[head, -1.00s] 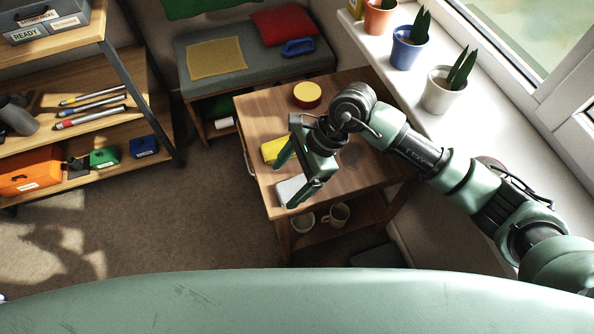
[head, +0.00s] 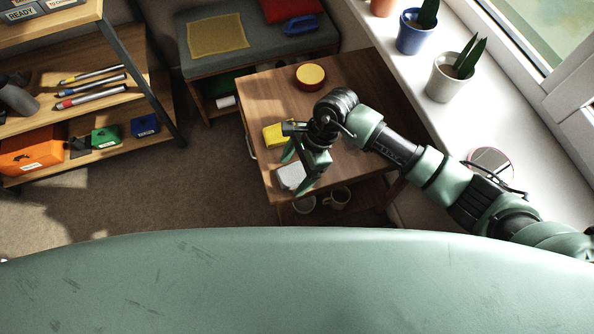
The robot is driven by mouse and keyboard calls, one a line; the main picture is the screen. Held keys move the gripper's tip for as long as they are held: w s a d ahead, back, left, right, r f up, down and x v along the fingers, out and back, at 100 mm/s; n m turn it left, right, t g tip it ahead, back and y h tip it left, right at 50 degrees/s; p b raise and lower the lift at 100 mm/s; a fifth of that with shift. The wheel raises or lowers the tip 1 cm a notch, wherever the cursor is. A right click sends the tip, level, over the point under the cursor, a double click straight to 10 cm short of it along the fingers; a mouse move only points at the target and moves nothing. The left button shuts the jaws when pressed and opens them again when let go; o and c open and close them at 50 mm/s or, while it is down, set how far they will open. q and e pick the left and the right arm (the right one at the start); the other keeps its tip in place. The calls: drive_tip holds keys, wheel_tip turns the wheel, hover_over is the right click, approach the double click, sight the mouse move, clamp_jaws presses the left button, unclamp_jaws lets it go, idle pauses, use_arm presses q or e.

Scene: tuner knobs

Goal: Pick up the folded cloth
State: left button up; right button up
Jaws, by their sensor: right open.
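A small pale grey-white folded piece (head: 291,177), which looks like the folded cloth, lies flat near the front left corner of the wooden table (head: 365,85). My right gripper (head: 295,174) points down over it, open, with one finger by its upper left side and the other by its right side. I cannot tell whether the fingers touch it. A yellow object (head: 275,134) lies just behind it, partly hidden by the gripper. My left gripper is not in view.
A round yellow-topped red tin (head: 310,76) stands at the back of the table. Mugs (head: 339,198) sit on the shelf below. The windowsill with potted plants (head: 447,80) runs along the right. A bench (head: 262,55) with a yellow mat stands behind.

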sight(295, 172)
drive_tip(key=c, duration=1.4)
wheel_tip(295, 172, up, 20)
drive_tip(key=shift+r+b, duration=0.1)
drive_tip(key=shift+b, duration=0.75)
